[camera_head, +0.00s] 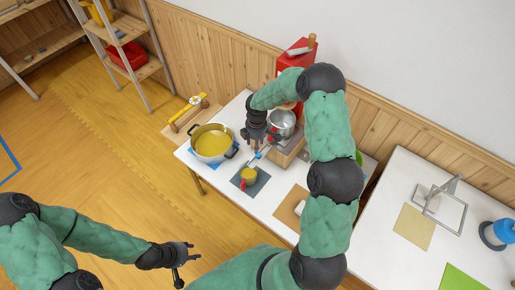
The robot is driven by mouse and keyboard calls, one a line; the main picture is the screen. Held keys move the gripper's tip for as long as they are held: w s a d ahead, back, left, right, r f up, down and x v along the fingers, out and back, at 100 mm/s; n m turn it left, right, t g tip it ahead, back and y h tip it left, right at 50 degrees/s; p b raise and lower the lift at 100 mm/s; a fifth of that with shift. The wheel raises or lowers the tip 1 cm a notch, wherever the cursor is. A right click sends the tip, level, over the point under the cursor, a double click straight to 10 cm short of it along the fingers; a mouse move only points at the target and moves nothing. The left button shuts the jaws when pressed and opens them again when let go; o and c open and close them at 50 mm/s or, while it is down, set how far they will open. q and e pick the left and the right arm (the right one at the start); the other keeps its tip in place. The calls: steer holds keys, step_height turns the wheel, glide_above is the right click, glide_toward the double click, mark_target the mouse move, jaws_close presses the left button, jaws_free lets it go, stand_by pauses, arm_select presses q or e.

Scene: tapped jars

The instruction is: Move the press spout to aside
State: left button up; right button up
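A metal pot (282,122) sits on a wooden stand (289,157). A small blue and red spout-like part (258,156) is at the stand's front, partly hidden by my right gripper; I cannot tell whether it is the press spout. A small yellow cup (248,175) with a red part stands on a dark mat below it. My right gripper (262,146) points down beside the spout-like part. Its fingers are too small and hidden to tell their opening or contact. My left gripper (187,262) is open and empty over the floor, in front of the white table (218,182).
A large pot of yellow content (212,143) stands on a blue mat at the table's left. A red machine (301,58) is behind. A white table at right (390,228) holds a metal frame (440,207) and a blue-white object (496,233).

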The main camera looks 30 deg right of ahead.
steer(key=shift+n, duration=0.3)
steer(key=f, duration=0.3)
steer(key=d+f+b, duration=0.1)
steer(key=f, duration=0.2)
steer(key=f+b, duration=0.1)
steer(key=f, duration=0.2)
steer(key=shift+w+d+f, duration=0.2)
steer(key=shift+d, duration=0.05)
steer(key=shift+c, duration=0.2)
jaws_close()
